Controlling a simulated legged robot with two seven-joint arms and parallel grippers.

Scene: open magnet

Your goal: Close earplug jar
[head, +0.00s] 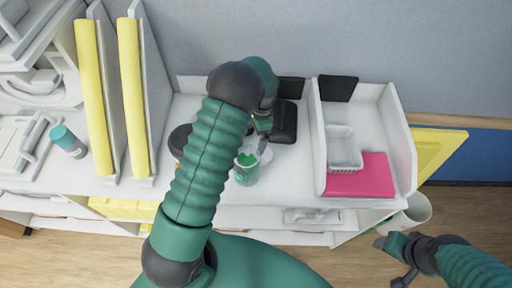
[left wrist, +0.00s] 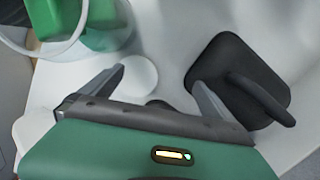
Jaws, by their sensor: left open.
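The clear jar (head: 246,172) with green contents stands on the white counter near its front edge. In the left wrist view the jar (left wrist: 82,28) is at the top left, with its round rim showing and no lid seen on it. A flat white disc (left wrist: 138,76), which looks like a lid, lies on the counter beside the jar. My left gripper (head: 263,138) is just behind the jar. In the left wrist view its fingers (left wrist: 158,77) are spread and empty, with the disc near the left finger. My right gripper (head: 393,261) is low at the right, off the counter.
A black object with a handle (left wrist: 238,80) lies by the left gripper's other finger. A white tray (head: 316,165) holds a pink item (head: 362,176) and a small basket (head: 343,150). Yellow-edged dividers (head: 133,97) and a teal-capped bottle (head: 68,141) stand at left.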

